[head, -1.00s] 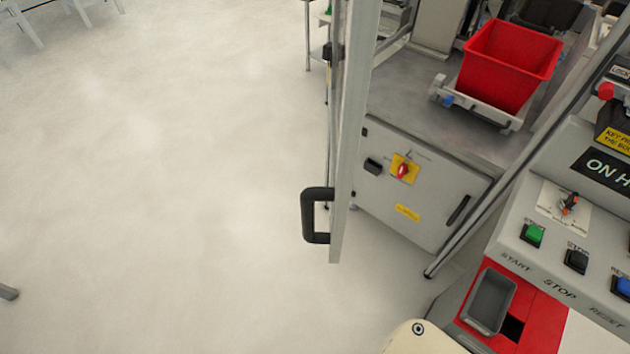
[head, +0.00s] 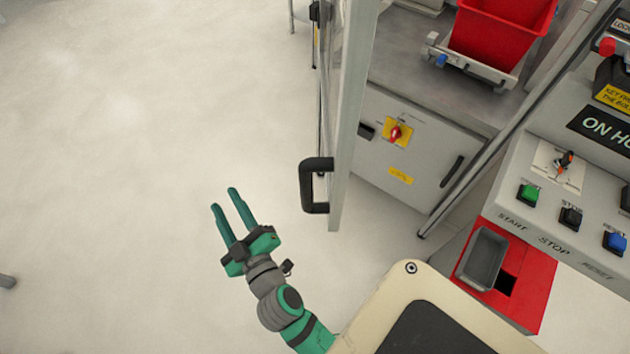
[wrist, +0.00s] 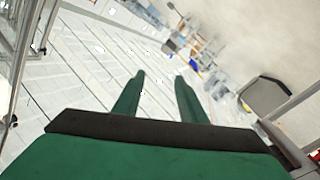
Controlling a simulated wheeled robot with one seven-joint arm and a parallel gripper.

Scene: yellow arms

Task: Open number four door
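A door panel (head: 353,110) with a pale metal frame stands edge-on in the head view, swung out from the machine. Its black handle (head: 309,185) sticks out to the left near the panel's lower end. I see no number on it. My gripper (head: 226,199) is in the head view to the left of the handle, apart from it. Its two green fingers are spread and empty. The wrist view also shows my gripper (wrist: 160,85) open with nothing between the fingers. The handle cannot be made out clearly in the wrist view.
A grey cabinet (head: 415,145) with a red and yellow switch stands behind the door. A red bin (head: 500,35) sits above it. A control panel (head: 575,215) with green, black and blue buttons is at the right. The floor at the left (head: 130,150) is clear.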

